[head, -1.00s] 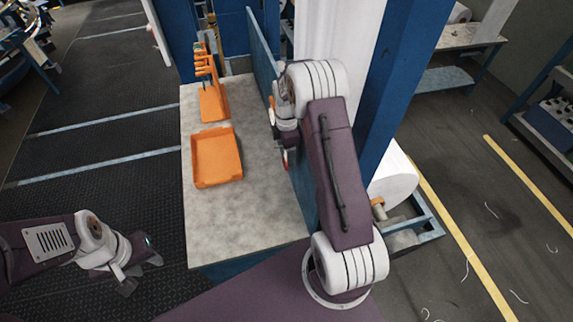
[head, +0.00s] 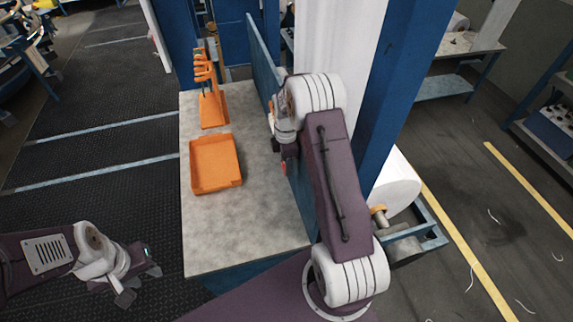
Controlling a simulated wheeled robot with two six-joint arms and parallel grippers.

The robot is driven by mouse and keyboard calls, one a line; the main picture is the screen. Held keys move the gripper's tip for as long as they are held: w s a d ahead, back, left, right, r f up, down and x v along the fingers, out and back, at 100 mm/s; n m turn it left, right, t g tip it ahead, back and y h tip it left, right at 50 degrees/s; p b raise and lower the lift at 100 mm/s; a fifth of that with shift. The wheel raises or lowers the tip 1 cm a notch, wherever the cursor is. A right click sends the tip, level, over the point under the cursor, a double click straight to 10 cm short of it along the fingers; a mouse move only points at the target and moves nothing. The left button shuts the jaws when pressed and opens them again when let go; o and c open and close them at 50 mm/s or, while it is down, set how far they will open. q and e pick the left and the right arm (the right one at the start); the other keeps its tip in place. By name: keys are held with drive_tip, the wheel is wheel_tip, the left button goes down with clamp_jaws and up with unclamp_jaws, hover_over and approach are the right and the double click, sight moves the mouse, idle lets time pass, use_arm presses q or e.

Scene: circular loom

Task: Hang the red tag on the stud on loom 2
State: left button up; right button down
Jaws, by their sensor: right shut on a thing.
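My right gripper (head: 285,163) is by the near face of the blue upright panel (head: 265,75), above the grey table, and mostly hidden behind its own wrist. A small red patch, which looks like the red tag (head: 283,168), shows at its fingertips; it is shut on this. The tag's shape and its hole are too small to make out. My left gripper (head: 139,285) is open and empty, low at the left over the dark floor. I cannot make out the stud; the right arm covers part of the panel.
An orange tray (head: 216,188) lies on the grey table (head: 240,235). Behind it stands an orange rack (head: 213,110) with hooks. A blue post (head: 385,110) and white roll (head: 396,190) are to the right. The table's front is clear.

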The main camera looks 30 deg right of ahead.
drive_tip(key=shift+w+a+r, duration=0.1)
drive_tip(key=shift+a+r, duration=0.15)
drive_tip(key=shift+a, duration=0.2)
drive_tip(key=a, duration=0.3)
drive_tip(key=w+a+p, duration=0.1)
drive_tip(key=a, duration=0.1)
drive_tip(key=shift+w+r, duration=0.1)
drive_tip(key=shift+r, duration=0.15)
drive_tip(key=shift+d, duration=0.15)
